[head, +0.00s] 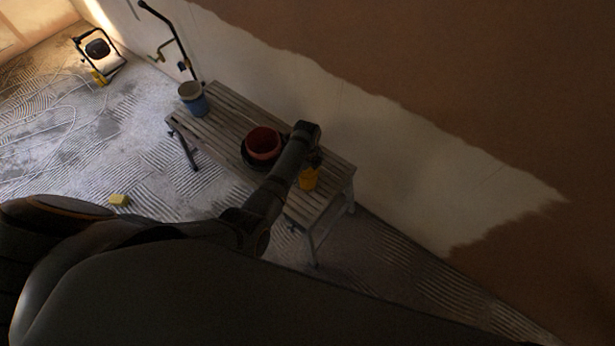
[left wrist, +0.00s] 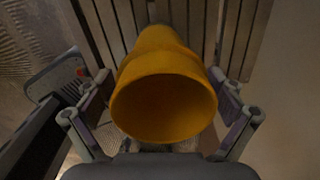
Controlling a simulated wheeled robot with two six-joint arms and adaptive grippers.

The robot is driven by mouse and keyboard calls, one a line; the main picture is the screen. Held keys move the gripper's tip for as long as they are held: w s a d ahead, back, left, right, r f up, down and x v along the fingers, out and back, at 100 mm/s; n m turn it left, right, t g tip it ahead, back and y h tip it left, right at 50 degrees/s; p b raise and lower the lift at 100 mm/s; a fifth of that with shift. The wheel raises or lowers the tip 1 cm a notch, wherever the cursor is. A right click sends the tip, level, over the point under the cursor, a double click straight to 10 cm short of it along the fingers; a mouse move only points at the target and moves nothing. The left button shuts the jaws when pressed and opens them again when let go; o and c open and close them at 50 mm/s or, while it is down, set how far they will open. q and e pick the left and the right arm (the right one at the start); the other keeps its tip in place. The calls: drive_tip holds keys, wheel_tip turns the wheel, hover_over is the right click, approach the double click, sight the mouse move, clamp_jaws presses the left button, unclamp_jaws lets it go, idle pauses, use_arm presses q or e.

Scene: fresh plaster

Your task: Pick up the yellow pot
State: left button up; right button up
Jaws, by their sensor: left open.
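The yellow pot (head: 309,180) stands near the right end of the slatted bench (head: 228,110), partly hidden by my left arm and gripper. In the left wrist view the yellow pot (left wrist: 164,95) fills the middle, its wide round end facing the camera. My left gripper (left wrist: 162,105) is open, with one finger on each side of the pot. I cannot tell whether the fingers touch it. In the head view my left gripper (head: 311,160) is at the pot. My right gripper is not in view.
A red pot (head: 263,143) in a dark round dish stands on the bench left of my arm. A blue bucket (head: 192,98) stands at the bench's far left end. A wall runs close behind the bench. A yellow block (head: 119,200) and a work lamp (head: 97,50) are on the floor.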

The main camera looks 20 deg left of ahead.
use_arm(q)
drive_tip(key=c, duration=1.3)
drive_tip(key=shift+r, duration=0.15)
drive_tip(key=s+a+r+p, duration=0.4)
drive_tip(key=s+r, duration=0.9)
drive_tip(key=shift+s, duration=0.2)
